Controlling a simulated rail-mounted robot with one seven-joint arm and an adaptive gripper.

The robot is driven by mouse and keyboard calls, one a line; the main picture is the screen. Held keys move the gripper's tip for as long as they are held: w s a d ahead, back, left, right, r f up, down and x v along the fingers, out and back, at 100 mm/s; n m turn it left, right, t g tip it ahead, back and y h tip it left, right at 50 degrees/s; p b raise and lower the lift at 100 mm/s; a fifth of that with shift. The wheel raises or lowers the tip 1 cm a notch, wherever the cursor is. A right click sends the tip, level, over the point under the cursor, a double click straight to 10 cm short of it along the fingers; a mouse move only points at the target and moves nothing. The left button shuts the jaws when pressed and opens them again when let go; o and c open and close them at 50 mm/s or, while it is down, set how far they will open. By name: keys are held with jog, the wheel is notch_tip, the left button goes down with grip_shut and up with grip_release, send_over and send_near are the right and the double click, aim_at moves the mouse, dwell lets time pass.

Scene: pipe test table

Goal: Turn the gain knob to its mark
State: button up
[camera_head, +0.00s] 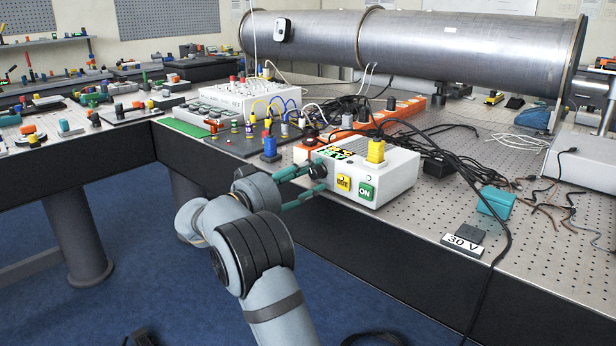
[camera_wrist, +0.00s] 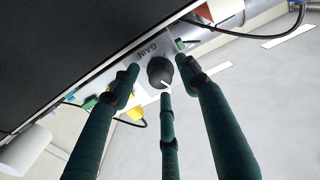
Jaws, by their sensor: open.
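The gain knob (camera_wrist: 160,72) is a round black knob with a white pointer line, on the end panel of a white box (camera_head: 398,177). The word GAIN (camera_wrist: 152,50) is printed beside it. In the wrist view the pointer is on the knob's lower side. A small pale greenish strip (camera_wrist: 180,44) shows up and right of the knob; I cannot tell if it is the mark. My gripper (camera_head: 314,177) has green fingers spread around the knob. The wrist view shows three fingers, open; I cannot tell whether any touches the knob. In the head view the fingers partly hide the knob.
The box carries a yellow button (camera_head: 344,184), a green ON button (camera_head: 366,191) and a yellow plug (camera_head: 376,150) on top. Black cables (camera_head: 440,150) run behind it. A 30 V block (camera_head: 464,240) lies right on the perforated table (camera_head: 400,225).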

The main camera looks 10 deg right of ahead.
jog(key=c, duration=0.3)
jog(key=c, duration=0.8)
grip_shut()
